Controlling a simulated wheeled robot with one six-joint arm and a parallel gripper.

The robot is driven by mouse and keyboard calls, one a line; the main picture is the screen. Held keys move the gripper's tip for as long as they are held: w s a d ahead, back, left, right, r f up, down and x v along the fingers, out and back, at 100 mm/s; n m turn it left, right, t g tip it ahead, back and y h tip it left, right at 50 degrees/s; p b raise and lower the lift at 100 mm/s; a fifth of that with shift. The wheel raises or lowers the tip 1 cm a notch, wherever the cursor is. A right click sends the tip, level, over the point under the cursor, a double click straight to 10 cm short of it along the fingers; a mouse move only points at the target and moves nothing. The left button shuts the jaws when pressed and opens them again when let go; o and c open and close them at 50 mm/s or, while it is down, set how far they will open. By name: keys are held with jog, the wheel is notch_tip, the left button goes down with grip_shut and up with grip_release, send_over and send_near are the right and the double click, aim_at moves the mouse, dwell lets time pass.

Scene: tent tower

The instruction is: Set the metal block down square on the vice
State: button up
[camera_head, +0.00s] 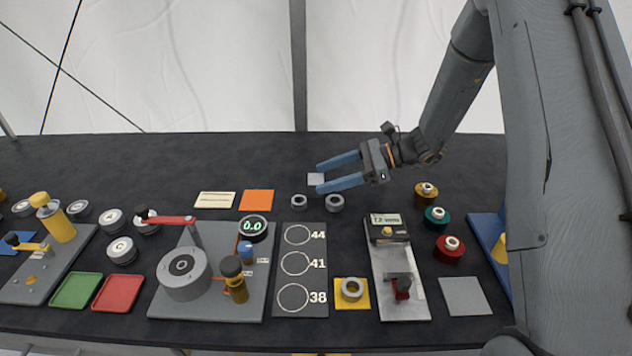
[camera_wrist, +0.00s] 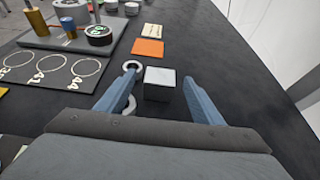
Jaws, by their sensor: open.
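The metal block (camera_head: 315,179) is a small pale grey block on the dark table, at the tips of my gripper (camera_head: 320,176). In the wrist view the metal block (camera_wrist: 159,84) lies between the two blue fingers of my gripper (camera_wrist: 160,78). Gaps show on both sides, so the gripper is open and not holding it. The vice is not clearly identifiable. A pale metal fixture (camera_head: 412,297) with a grey block-like part, a dark red knob and a display stands at centre right and may be it.
Two metal rings (camera_head: 299,201) (camera_head: 335,202) lie close in front of the block. An orange card (camera_head: 257,200) and a board with numbered circles (camera_head: 301,330) are to the left. Coloured knobs (camera_head: 449,249) and a grey square (camera_head: 464,296) are right. The table behind the block is clear.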

jog(key=shift+x, duration=0.85)
jog(key=shift+d, duration=0.1)
jog(key=c, duration=1.4)
jog(key=shift+c, duration=0.2)
